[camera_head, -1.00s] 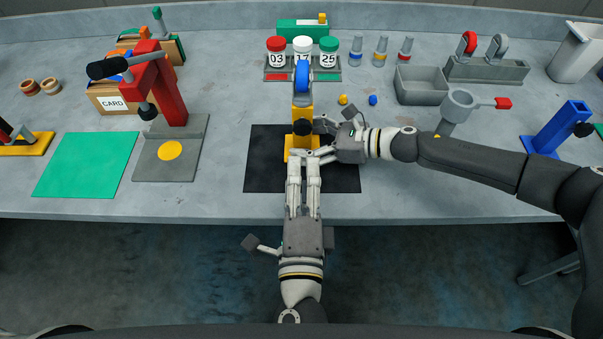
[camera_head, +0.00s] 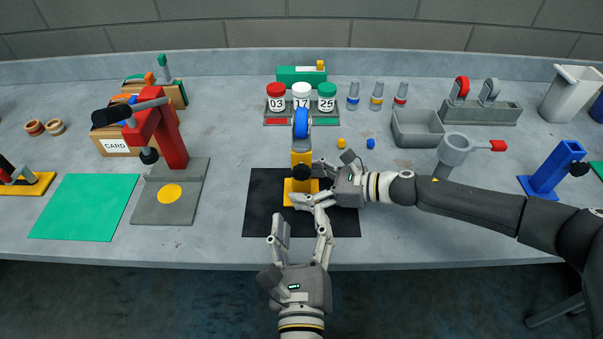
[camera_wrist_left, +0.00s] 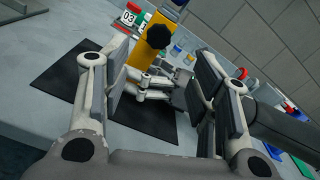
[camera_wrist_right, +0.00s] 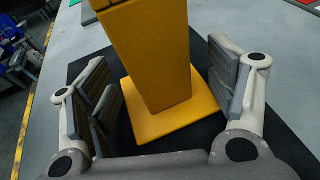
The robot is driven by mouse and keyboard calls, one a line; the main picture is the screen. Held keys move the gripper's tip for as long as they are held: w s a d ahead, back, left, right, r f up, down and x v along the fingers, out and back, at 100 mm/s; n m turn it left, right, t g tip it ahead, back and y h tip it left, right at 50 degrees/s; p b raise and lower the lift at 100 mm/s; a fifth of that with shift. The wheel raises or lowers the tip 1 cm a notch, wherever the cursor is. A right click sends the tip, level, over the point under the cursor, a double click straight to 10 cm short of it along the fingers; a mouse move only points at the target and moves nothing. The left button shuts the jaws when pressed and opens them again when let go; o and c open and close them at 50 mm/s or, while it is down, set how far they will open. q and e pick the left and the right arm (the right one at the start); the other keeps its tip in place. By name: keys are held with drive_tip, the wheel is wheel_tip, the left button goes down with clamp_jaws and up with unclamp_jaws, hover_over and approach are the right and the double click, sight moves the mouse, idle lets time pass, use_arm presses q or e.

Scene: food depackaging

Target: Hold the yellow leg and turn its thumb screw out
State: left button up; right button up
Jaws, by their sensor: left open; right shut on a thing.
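My left gripper (camera_head: 300,217) is open and empty, in front of the leg and apart from the thumb screw.
Numbered jars (camera_head: 301,98) stand behind the leg. A grey bin (camera_head: 418,128) and a grey holder with a red handle (camera_head: 453,150) are to the right. A red press (camera_head: 165,135) and a green mat (camera_head: 84,206) are to the left. The front table edge is bare.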

sight(302, 176)
use_arm(q)
drive_tip(key=w+m, duration=0.1)
drive_tip(key=w, duration=0.3)
drive_tip(key=w+m, duration=0.2)
drive_tip(key=w, duration=0.2)
drive_tip(key=w+m, duration=0.2)
drive_tip(key=w, duration=0.2)
idle(0.3)
drive_tip(key=shift+f, duration=0.1)
drive_tip(key=shift+c, duration=0.5)
drive_tip(key=c, duration=1)
